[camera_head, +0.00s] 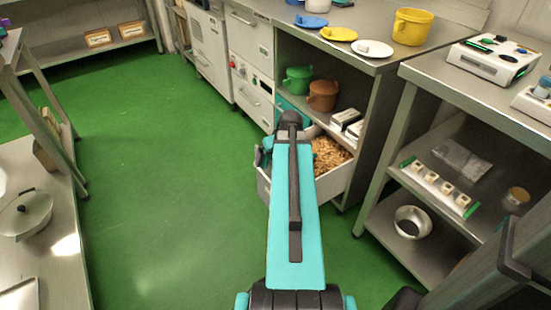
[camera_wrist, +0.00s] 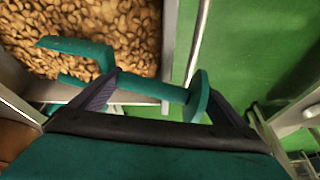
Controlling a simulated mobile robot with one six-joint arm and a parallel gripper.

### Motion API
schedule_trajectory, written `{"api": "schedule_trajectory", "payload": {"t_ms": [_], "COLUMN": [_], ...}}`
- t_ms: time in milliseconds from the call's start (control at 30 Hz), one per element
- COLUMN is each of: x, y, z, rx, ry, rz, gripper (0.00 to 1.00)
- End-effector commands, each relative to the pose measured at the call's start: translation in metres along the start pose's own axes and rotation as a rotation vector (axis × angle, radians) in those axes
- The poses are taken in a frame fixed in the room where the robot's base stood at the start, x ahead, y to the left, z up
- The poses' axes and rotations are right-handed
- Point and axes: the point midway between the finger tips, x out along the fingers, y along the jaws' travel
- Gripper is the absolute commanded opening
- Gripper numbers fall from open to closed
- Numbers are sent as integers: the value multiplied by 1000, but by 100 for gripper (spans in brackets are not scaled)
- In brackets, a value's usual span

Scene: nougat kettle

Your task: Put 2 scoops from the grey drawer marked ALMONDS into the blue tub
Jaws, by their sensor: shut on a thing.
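The grey drawer (camera_head: 337,184) is pulled out at the foot of the cupboard and holds brown almonds (camera_head: 331,157); its label is not readable. The almonds also fill the upper left of the wrist view (camera_wrist: 90,22). My gripper (camera_wrist: 160,98) is shut on a dark green tool (camera_wrist: 150,91), seemingly a scoop, with a bar and a round flange. The tool lies across the drawer's edge in that view; its bowl is not clear. My arm hides the fingertips in the head view.
A blue disc (camera_head: 311,21), a yellow disc (camera_head: 339,34), a white disc (camera_head: 372,49) and a yellow pot (camera_head: 412,27) stand on the counter. A green pot (camera_head: 298,80) and a brown pot (camera_head: 322,96) are on the shelf. Green floor at the left is clear.

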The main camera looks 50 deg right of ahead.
Motion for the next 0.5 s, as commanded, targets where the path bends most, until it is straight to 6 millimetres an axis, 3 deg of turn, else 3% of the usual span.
{"api": "schedule_trajectory", "payload": {"t_ms": [500], "x": [-30], "y": [-10], "z": [-13], "rx": [-9], "ry": [3], "rz": [28], "gripper": [45]}}
